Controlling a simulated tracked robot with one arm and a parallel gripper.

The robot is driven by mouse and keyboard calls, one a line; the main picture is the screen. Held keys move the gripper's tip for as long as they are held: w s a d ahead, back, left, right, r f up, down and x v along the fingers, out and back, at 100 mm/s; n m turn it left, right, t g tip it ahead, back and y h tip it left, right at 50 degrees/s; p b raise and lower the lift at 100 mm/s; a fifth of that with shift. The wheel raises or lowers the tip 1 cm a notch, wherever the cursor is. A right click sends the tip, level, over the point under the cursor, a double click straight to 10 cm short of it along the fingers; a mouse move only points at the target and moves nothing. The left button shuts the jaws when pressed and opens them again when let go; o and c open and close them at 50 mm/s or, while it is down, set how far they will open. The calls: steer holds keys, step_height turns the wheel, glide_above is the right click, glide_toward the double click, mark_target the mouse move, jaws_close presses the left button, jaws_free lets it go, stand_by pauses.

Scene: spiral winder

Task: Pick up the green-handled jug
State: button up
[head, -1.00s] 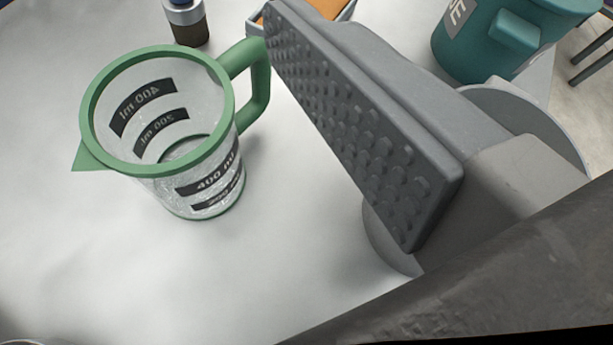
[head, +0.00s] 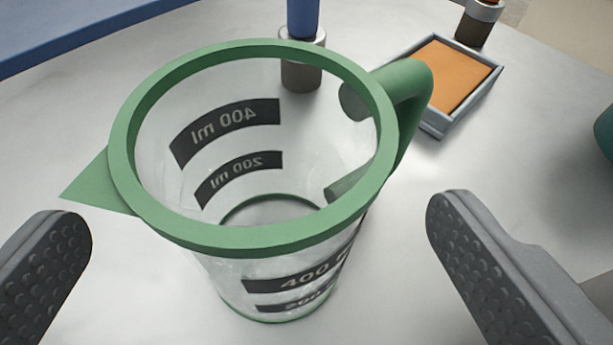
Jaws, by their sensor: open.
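The green-handled jug (head: 250,240) stands upright on a pale table in the head view. It is clear, with a green rim, a spout pointing left and black 200 and 400 ml marks. Its green handle (head: 412,95) points to the upper right. My gripper (head: 258,240) is open. One grey ridged finger is at the lower left, below the spout, and the other is at the lower right, below the handle. The jug's body shows between the two fingers, with a visible gap on each side. I cannot tell how their height compares with the rim.
Behind the jug stands a blue-topped cylinder with a metal band (head: 303,62). A grey tray holding an orange block (head: 440,128) lies beyond the handle, with another banded cylinder (head: 480,22) behind it. A teal object (head: 605,133) is cut off at the right edge.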

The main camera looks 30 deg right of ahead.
mark_target(267, 123)
steer(key=shift+b+x, duration=0.35)
steer(key=shift+x, duration=2.1)
steer(key=c, duration=1.1)
